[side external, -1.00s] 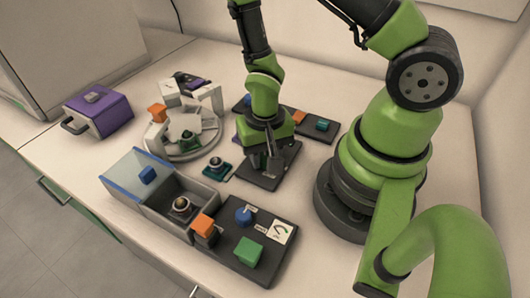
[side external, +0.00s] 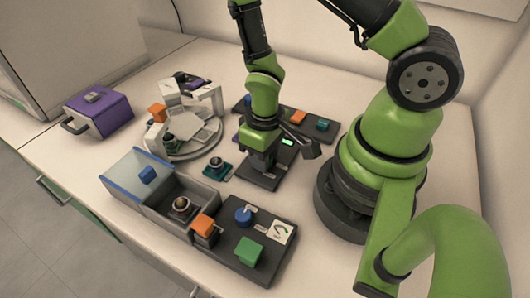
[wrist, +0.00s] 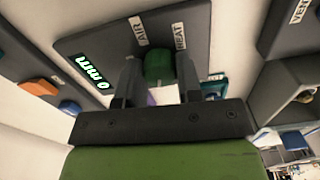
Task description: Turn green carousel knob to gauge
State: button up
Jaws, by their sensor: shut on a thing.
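In the wrist view, my gripper (wrist: 158,82) has its two fingers on either side of a green knob (wrist: 158,66) and is shut on it. The knob sits on a dark panel (wrist: 215,20) between two white labels, one reading AIR, the other ending in "EAT". In the side view, my gripper (side external: 262,160) points down at the dark panel (side external: 255,181) in the middle of the table; the knob is hidden there. The round white carousel (side external: 206,145) stands to the left, with white uprights, an orange block and a dark round piece on it.
A lit green display (side external: 287,142) is right of my gripper. A front panel (side external: 262,220) carries a blue knob, a green block and a gauge-like card (side external: 281,232). A grey bin (side external: 155,206), a teal holder (side external: 217,167) and a purple box (side external: 98,112) are to the left.

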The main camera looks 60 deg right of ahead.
dwell(0.4)
jog(key=o, duration=0.9)
jog(key=shift+o, duration=0.2)
notch_tip(320, 180, up, 10)
jog(key=s+a+r+m+t+y, duration=0.1)
jog(key=s+r+t, duration=0.1)
jog(key=r, duration=0.8)
jog(key=s+r+m+t+y, duration=0.1)
jog(key=s+r+m+t, duration=0.1)
jog(key=r+t, duration=0.3)
notch_tip(320, 180, up, 5)
jog(key=shift+s+a+f, duration=0.1)
jog(key=shift+s+a, duration=0.25)
jog(key=shift+s, duration=0.4)
